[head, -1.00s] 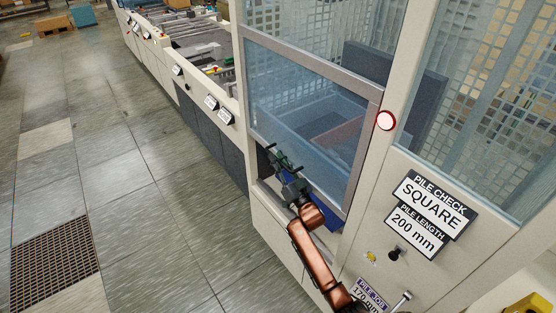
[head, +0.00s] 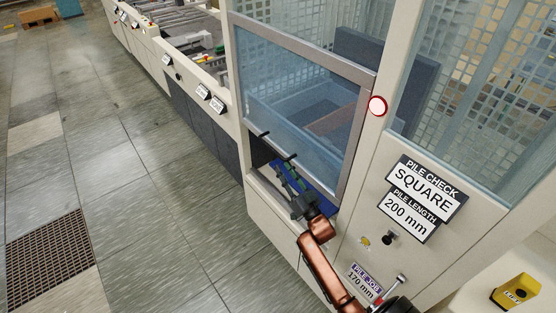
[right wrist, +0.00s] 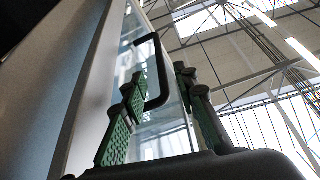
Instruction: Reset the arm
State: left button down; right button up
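My right gripper (head: 277,146) reaches up in front of the machine's opening, below the glass guard door (head: 300,105). Its black wrist and copper arm come in from the bottom of the head view. In the right wrist view its two green-padded fingers (right wrist: 162,105) stand wide apart with nothing clasped between them. A black bar handle (right wrist: 163,72) on the glass door shows between and beyond the fingers; whether any finger touches it I cannot tell. My left gripper is not in view.
The machine's beige side panel (head: 265,205) is close to the right arm. A red-ringed button (head: 377,106) and a black knob (head: 390,238) are on the panel. A yellow box (head: 516,291) stands at lower right. The floor (head: 110,170) to the left is clear.

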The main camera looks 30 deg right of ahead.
jog(key=shift+s+f, duration=0.25)
jog(key=shift+s, duration=0.45)
jog(key=shift+f, duration=0.1)
